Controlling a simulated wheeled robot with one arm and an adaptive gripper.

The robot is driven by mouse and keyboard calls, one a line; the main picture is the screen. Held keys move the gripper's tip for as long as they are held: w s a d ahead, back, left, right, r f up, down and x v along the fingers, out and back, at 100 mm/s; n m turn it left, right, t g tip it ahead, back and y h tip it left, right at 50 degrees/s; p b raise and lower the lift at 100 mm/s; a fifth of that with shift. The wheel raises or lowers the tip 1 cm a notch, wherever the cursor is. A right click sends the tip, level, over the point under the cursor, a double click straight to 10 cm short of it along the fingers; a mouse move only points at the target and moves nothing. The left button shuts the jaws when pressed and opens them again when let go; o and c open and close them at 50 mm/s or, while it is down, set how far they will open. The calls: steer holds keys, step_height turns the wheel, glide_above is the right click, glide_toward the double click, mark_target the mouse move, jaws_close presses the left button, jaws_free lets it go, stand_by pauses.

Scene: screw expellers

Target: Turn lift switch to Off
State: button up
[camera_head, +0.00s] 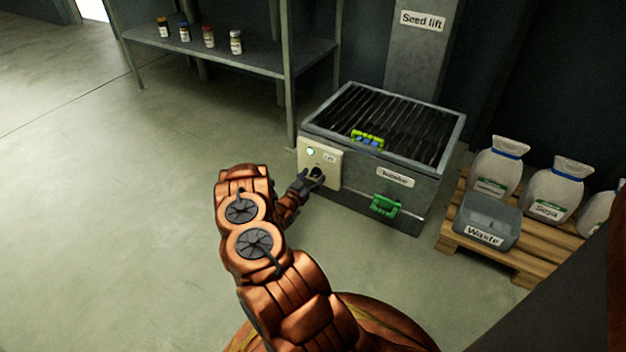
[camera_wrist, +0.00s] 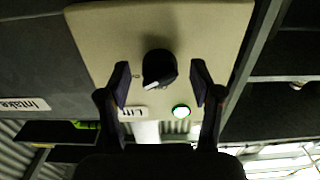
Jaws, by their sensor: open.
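The lift switch is a black round knob on a beige panel (camera_head: 332,176) on the front of the grey intake box. In the wrist view the knob (camera_wrist: 158,66) has a white mark on its lower left edge, toward the "Lift" label (camera_wrist: 132,113). A lit green-white lamp (camera_wrist: 181,111) sits on the panel; it also glows in the head view (camera_head: 310,151). My gripper (camera_wrist: 160,82) is open, with one finger on each side of the knob and a visible gap to both. In the head view my gripper (camera_head: 309,181) is at the panel and partly hides the knob.
The intake box (camera_head: 408,205) has a dark grate on top with a green and blue object (camera_head: 367,140), and a green handle (camera_head: 385,206). At right a pallet (camera_head: 480,250) holds sacks and a waste bin (camera_head: 488,217). A shelf (camera_head: 240,50) with bottles stands behind. Floor at left is clear.

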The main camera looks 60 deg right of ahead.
steer(key=shift+d, duration=0.2)
steer(key=shift+r, duration=0.1)
steer(key=c, duration=1.1)
